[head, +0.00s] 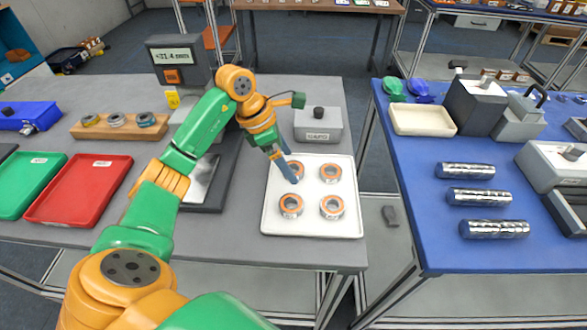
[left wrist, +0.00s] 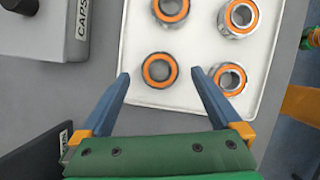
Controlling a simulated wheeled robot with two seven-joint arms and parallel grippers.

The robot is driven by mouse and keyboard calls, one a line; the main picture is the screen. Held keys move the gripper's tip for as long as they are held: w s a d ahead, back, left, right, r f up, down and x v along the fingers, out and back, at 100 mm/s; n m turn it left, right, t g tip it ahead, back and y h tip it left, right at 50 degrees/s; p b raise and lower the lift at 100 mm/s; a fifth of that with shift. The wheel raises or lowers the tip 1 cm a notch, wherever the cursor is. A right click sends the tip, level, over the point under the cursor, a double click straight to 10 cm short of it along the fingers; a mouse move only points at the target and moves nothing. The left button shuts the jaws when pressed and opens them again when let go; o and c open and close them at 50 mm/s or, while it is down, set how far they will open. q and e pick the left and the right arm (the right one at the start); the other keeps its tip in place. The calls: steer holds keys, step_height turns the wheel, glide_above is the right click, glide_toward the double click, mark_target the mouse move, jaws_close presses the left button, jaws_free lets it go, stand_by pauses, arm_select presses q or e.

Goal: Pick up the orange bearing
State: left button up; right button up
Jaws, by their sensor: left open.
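Several orange-ringed metal bearings sit on a white tray (head: 312,228), in two rows. My left gripper (head: 289,172) is open and points down over the tray's back-left corner. It partly hides the back-left bearing (head: 297,167). In the left wrist view, the gripper's two blue fingers (left wrist: 160,73) stand apart, and that orange bearing (left wrist: 173,66) appears between their tips. I cannot tell the height of the tips above it. The other bearings are the back-right (head: 331,172), front-left (head: 291,206) and front-right (head: 332,207) ones. My right gripper is not in view.
A grey CAPS box (head: 318,125) stands behind the tray. A display device (head: 178,58) stands at the left, with red (head: 80,190) and green (head: 28,185) trays beyond. A blue table (head: 400,165) at the right holds metal cylinders (head: 478,198).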

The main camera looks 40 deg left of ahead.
arm_select(q)
steer(key=shift+x, duration=0.95)
steer(key=shift+r, duration=0.1)
jaws_close()
